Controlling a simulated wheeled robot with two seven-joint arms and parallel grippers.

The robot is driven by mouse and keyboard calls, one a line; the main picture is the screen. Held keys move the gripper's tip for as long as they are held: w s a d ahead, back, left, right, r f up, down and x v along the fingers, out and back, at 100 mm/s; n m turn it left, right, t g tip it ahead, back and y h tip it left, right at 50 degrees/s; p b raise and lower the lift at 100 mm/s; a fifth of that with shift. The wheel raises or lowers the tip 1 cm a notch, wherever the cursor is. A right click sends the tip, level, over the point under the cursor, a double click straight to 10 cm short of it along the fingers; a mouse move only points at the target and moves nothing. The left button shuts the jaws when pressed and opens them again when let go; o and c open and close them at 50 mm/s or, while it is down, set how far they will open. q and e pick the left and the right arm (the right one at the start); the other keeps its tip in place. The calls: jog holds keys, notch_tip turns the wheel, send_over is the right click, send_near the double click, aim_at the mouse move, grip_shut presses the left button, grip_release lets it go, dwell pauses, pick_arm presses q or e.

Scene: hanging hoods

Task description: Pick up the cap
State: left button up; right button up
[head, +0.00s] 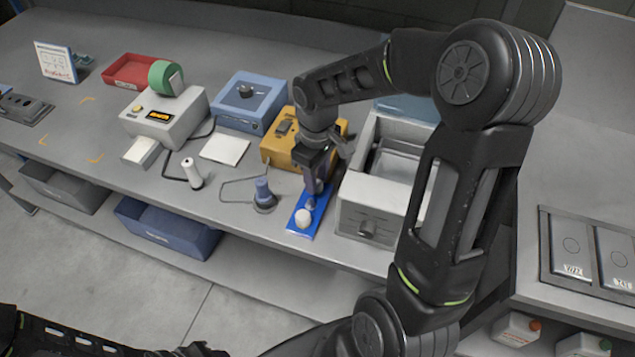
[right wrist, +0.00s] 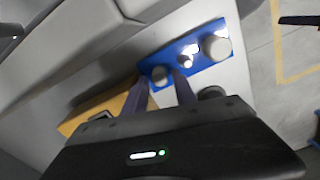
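A narrow blue mat (head: 319,212) lies near the front edge of the bench. On it are a larger white round piece (head: 303,218) and a smaller white one; they also show in the right wrist view, the larger (right wrist: 217,47) and smaller (right wrist: 186,61). A third, greyish round piece (right wrist: 160,75) sits at the mat's end. I cannot tell for sure which is the cap. My right gripper (head: 318,186) points down over the mat's far end. Its open fingers (right wrist: 161,78) stand either side of the greyish piece; contact is unclear. My left arm shows at the bottom left, its fingers unclear.
A grey metal box (head: 378,215) stands close right of the mat. A yellow box (head: 284,150) is behind it. A blue-grey knobbed post (head: 264,193) stands to its left. Farther left are a white spool (head: 192,173), a blue box (head: 246,100) and a red tray (head: 128,72).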

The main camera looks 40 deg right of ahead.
jog(key=shift+f, duration=0.15)
jog(key=shift+c, duration=0.3)
grip_shut()
dwell(0.3)
